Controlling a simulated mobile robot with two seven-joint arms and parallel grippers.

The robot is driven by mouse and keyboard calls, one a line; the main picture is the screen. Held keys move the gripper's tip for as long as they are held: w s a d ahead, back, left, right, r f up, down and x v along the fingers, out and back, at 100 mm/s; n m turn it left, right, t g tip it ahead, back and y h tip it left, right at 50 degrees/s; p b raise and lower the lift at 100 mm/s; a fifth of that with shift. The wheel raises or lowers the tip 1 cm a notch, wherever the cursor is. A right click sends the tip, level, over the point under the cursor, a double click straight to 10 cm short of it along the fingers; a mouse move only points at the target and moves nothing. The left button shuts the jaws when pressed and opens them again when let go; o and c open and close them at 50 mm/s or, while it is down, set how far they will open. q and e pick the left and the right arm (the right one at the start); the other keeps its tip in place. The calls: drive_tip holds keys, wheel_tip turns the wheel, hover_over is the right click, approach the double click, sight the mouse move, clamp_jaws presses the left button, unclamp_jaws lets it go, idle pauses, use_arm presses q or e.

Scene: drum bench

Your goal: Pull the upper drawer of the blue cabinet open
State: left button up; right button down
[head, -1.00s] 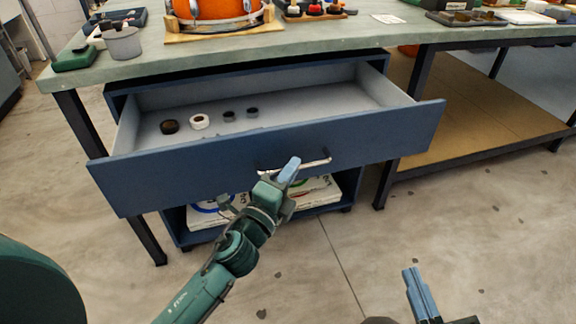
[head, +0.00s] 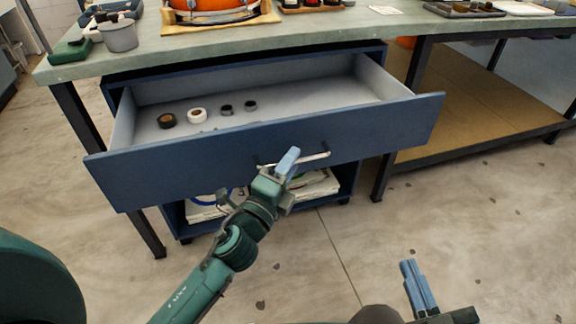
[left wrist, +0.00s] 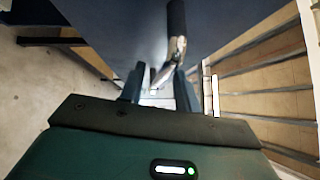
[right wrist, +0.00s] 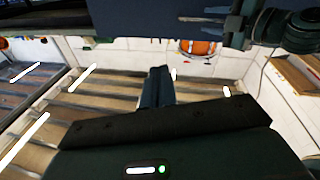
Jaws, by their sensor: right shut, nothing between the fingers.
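The blue cabinet (head: 372,182) stands under the bench. Its upper drawer (head: 180,172) is pulled well out, with its inside showing. The drawer's pale bar handle (head: 315,157) is on the front panel and also shows in the left wrist view (left wrist: 176,52). My left gripper (head: 287,163) is at the handle, and its fingers hide part of the bar in the head view. In the left wrist view its two fingers (left wrist: 158,88) are apart, with the handle near the right finger; contact is unclear. My right gripper (head: 418,286) is shut and empty, low and away from the cabinet; it also shows in the right wrist view (right wrist: 157,86).
Several small rolls, including a white one (head: 197,115), lie in the drawer. White boxes (head: 318,187) sit in the space below it. The bench top (head: 290,46) carries a grey bucket (head: 118,36) and an orange drum (head: 212,12). Open floor lies in front.

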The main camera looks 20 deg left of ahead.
use_arm(q)
drive_tip(key=b+v, duration=0.5)
drive_tip(key=v, duration=0.8)
use_arm(e)
drive_tip(key=shift+w+a+r+m+t+y, duration=0.2)
drive_tip(key=shift+a+m+t+y, duration=0.1)
drive_tip(key=shift+a+y, duration=0.25)
use_arm(q)
drive_tip(key=shift+s, duration=0.1)
use_arm(e)
drive_tip(key=shift+f, duration=0.1)
